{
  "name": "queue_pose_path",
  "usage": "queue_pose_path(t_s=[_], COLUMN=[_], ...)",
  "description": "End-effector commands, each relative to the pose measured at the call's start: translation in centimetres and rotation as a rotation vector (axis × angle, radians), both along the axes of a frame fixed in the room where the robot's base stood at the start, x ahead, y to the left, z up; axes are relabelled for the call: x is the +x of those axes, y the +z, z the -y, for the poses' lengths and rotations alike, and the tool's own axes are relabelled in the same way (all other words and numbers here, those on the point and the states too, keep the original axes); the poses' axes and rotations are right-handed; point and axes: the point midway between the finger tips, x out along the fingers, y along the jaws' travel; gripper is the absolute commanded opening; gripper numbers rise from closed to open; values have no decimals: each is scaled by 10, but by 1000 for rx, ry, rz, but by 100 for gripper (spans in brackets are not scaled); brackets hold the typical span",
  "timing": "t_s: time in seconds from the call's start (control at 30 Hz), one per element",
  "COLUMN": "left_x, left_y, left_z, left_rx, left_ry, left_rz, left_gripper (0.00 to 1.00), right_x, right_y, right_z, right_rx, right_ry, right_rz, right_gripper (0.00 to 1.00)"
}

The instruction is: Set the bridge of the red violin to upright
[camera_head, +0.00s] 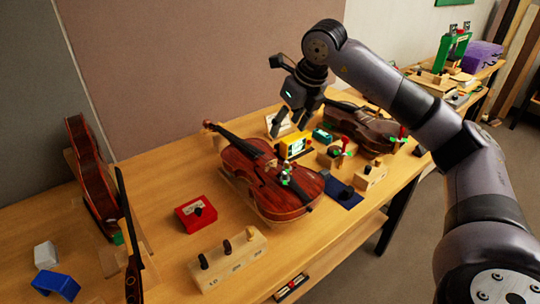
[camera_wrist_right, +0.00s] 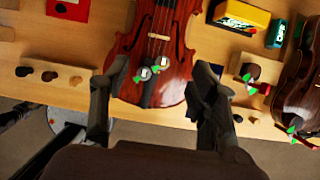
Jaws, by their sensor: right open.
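The red violin (camera_head: 300,196) lies face up on the bench, its neck toward the back left. It also shows in the wrist view (camera_wrist_right: 180,72). A small pale bar across the strings in the wrist view looks like its bridge (camera_wrist_right: 158,37); its tilt is too small to tell. Two small round devices with green parts (camera_wrist_right: 150,67) sit on the violin below that bar. My right gripper (camera_head: 288,122) is open and empty above the bench, behind the violin in the head view. In the wrist view its fingers (camera_wrist_right: 155,92) frame the violin's lower end. My left gripper is not in view.
A red box (camera_head: 196,213) and a wooden block with dark pegs (camera_head: 228,259) stand left and in front. A yellow device (camera_head: 296,145), wooden blocks (camera_head: 371,177) and a darker violin (camera_head: 362,125) crowd the right. Another violin (camera_head: 90,170) stands at the left.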

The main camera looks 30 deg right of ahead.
Motion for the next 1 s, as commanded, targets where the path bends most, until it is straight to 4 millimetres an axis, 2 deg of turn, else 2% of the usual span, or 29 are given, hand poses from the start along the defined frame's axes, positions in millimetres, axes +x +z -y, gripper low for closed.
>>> queue_pose_path(t_s=[0.1,0.23,0.37,0.6,0.8,1.0], left_x=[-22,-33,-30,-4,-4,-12], left_y=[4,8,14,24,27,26], left_z=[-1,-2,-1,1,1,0], left_rx=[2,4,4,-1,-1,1], left_ry=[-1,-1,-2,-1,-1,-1], left_rz=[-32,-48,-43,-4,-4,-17], left_gripper=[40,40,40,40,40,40], right_x=[9,20,31,48,56,57], right_y=[-24,-50,-76,-118,-136,-140], right_z=[-1,-2,-3,-5,-5,-5], right_rx=[0,0,1,3,1,1], right_ry=[0,1,2,1,3,3], right_rz=[-6,-6,-5,-3,-1,0], right_gripper=[55,55,55,55,55,55])
